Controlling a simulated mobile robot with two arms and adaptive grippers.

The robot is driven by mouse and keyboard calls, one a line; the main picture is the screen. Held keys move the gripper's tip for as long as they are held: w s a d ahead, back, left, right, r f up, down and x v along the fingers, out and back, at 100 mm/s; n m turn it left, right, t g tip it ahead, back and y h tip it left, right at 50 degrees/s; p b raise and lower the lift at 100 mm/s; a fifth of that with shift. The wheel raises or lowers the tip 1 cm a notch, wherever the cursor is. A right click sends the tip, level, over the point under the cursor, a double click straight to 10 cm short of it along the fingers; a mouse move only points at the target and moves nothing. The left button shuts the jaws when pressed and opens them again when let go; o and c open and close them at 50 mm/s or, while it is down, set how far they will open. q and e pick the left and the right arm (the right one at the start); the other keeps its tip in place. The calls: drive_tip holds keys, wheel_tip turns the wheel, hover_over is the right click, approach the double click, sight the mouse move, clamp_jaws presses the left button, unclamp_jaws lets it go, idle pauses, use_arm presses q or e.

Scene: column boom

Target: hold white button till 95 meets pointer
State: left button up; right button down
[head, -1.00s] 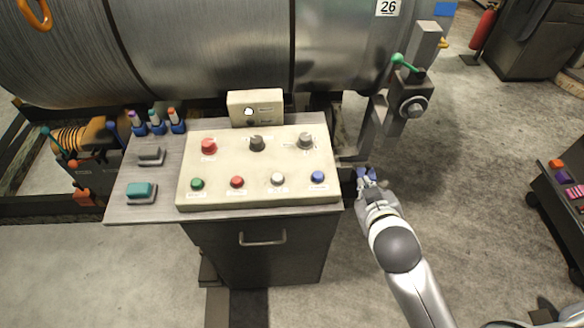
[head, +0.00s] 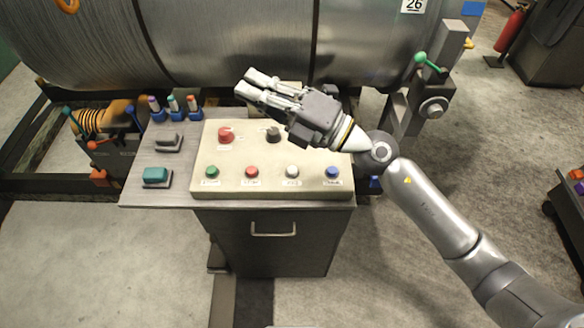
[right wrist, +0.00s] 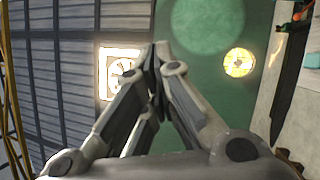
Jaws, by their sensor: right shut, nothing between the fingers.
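The white button (head: 292,172) is in the front row of the cream control panel (head: 272,188), between a red and a blue button. My right gripper (head: 248,86) is shut and empty. It is above the back of the panel, pointing left, well behind the white button and apart from it. In the right wrist view my closed fingers (right wrist: 160,52) face a wall area. A plate marked 26 (head: 413,5) shows on the large metal drum (head: 220,40). I see neither a 95 nor a clear pointer. My left gripper is not in view.
Green (head: 212,172), red (head: 252,172) and blue (head: 332,172) buttons flank the white one. A red knob (head: 226,134) and a dark knob (head: 273,134) sit behind. My right arm hides the third knob and most of a small box. A green-handled lever (head: 421,57) stands right.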

wheel_tip(320, 180, down, 6)
drive_tip(key=a+n+g+h, duration=0.2)
drive_tip(key=n+g, duration=0.2)
drive_tip(key=n, duration=0.1)
drive_tip(key=n+g+h, duration=0.1)
drive_tip(key=n+h, duration=0.1)
drive_tip(key=h, duration=0.7)
hover_over(294, 167)
wheel_tip(294, 167, down, 10)
drive_tip(key=shift+w, duration=0.1)
drive_tip(key=shift+f, duration=0.1)
drive_tip(key=shift+f+b, duration=2.85)
drive_tip(key=shift+f, duration=1.4)
drive_tip(key=shift+f, duration=0.1)
drive_tip(key=shift+f+b, duration=0.35)
drive_tip(key=shift+b, duration=0.05)
drive_tip(key=shift+f+b, duration=0.4)
drive_tip(key=shift+f, duration=0.15)
